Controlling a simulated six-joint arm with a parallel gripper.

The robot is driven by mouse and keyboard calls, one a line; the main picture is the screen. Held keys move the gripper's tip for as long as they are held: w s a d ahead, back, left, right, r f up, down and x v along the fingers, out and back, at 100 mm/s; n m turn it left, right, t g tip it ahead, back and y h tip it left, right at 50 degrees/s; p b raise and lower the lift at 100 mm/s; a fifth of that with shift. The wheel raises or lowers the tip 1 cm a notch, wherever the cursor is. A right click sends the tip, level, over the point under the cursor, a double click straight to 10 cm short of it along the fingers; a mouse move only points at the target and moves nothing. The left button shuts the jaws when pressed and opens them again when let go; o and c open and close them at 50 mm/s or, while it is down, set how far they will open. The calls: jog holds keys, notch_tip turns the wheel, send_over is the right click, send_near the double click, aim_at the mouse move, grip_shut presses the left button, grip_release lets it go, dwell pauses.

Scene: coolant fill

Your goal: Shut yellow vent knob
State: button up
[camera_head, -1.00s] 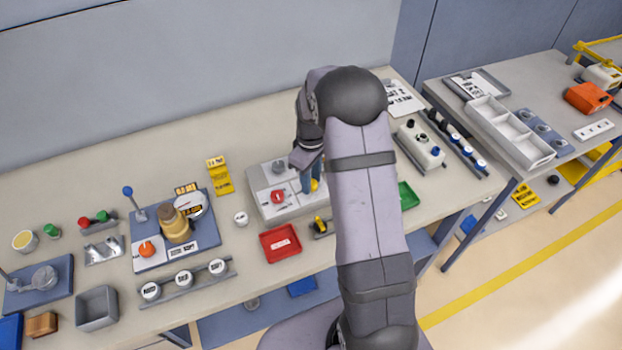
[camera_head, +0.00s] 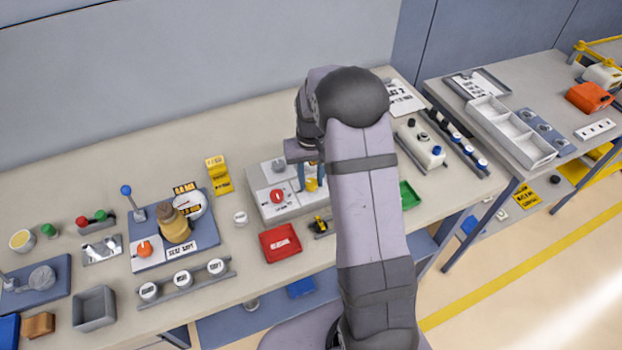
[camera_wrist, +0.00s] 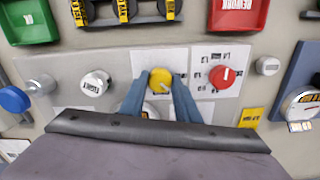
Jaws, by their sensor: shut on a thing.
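The yellow vent knob (camera_wrist: 161,79) sits on a white plate of the grey panel in the wrist view. It also shows in the head view (camera_head: 311,185), partly covered by my gripper. My gripper (camera_wrist: 161,88) has its two blue fingers on either side of the yellow knob, shut on it. In the head view my gripper (camera_head: 312,178) points down at the panel, partly hidden by my arm. The knob's pointer marking is too small to read for certain.
A red knob (camera_wrist: 222,77) sits close beside the yellow one on the panel. A white labelled cap (camera_wrist: 95,83) and a blue knob (camera_wrist: 14,99) lie to the left. Red tray (camera_head: 280,243) and green tray (camera_head: 408,195) stand near the panel.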

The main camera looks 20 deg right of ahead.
aim_at(311, 182)
jog(key=m, duration=0.4)
jog(key=shift+m, duration=0.3)
jog(key=shift+r+m, duration=0.1)
jog(key=shift+m, duration=1.6)
jog(key=shift+w, duration=0.1)
jog(key=o, duration=1)
jog(key=shift+o, duration=0.2)
jog(key=shift+b, duration=0.3)
jog(key=shift+r+b, duration=1.15)
jog(key=shift+r, duration=2.5)
